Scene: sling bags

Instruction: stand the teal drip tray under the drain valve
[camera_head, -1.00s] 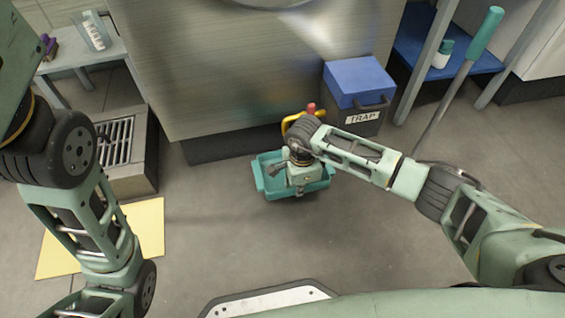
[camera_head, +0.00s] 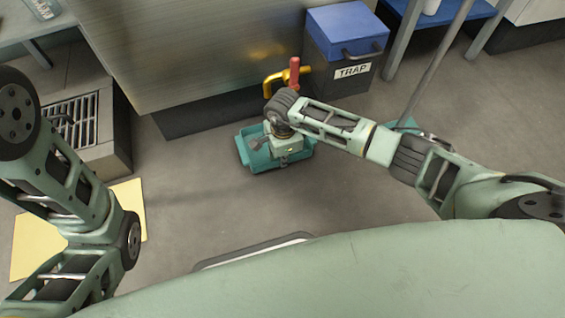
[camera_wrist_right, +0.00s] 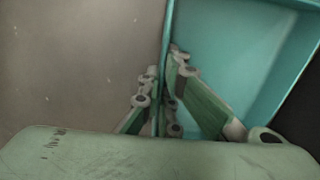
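The teal drip tray (camera_head: 257,160) rests on the floor in front of the metal cabinet. The drain valve (camera_head: 294,72), with a red handle on a yellow pipe, stands out from the cabinet above the tray's back side. My right gripper (camera_head: 287,160) is over the tray's near side and hides part of it. In the right wrist view, the right gripper (camera_wrist_right: 163,68) has one finger on each side of the tray's wall (camera_wrist_right: 167,30) and appears closed on it. The pipe's outlet is partly hidden by my right wrist. My left arm shows at left, its gripper out of view.
A grey box with a blue lid, marked TRAP (camera_head: 345,50), stands right of the valve. A long pole (camera_head: 437,70) leans beside a blue shelf.

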